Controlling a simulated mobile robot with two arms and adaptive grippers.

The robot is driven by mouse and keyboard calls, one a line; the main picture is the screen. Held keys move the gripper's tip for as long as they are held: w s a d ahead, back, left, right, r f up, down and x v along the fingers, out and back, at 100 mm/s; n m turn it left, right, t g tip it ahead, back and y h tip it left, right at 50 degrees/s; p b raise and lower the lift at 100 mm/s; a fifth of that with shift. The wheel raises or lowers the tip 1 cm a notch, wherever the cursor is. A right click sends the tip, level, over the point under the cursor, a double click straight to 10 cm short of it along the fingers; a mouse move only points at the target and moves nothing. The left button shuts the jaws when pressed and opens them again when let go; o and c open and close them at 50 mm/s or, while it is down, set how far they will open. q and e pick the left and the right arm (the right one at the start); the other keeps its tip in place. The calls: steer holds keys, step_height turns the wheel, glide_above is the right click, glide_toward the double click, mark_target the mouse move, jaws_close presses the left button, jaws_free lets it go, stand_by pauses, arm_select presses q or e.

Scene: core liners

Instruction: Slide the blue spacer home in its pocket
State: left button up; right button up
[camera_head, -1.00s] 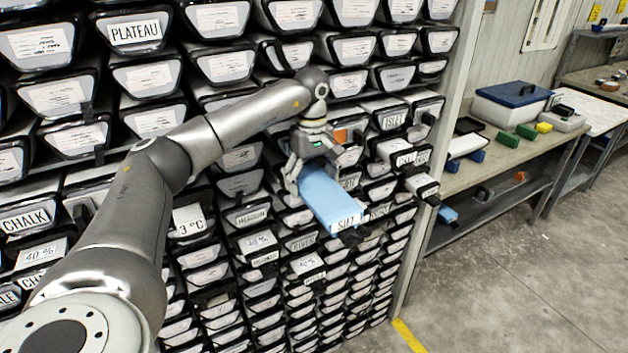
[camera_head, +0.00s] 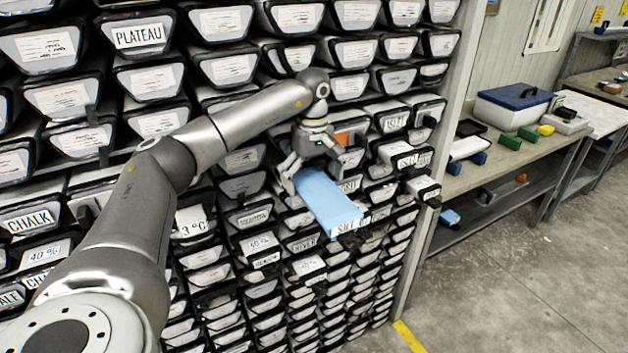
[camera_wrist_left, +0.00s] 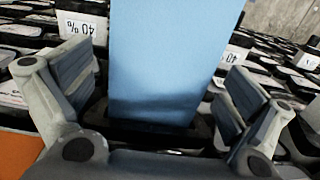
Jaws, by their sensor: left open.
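The blue spacer (camera_head: 326,199) is a long light-blue block jutting out of the rack at a slant, with a white "SILT" label on its outer end. In the left wrist view the blue spacer (camera_wrist_left: 170,60) stands between the two fingers, with a visible gap on each side. My left gripper (camera_head: 312,172) is at the inner part of the spacer, open around it. It also shows in the left wrist view (camera_wrist_left: 165,95). The pocket is hidden behind the gripper and the spacer. My right gripper is in neither view.
A rack of labelled core liners (camera_head: 150,80) fills the left and middle, several drawers jutting out. An orange piece (camera_head: 342,138) shows just behind the gripper. At right stands a bench (camera_head: 480,170) with a blue-lidded box (camera_head: 512,104). The floor (camera_head: 520,290) is clear.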

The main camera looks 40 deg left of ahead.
mark_target(313, 180)
arm_select(q)
step_height(313, 180, up, 12)
stand_by(0.4)
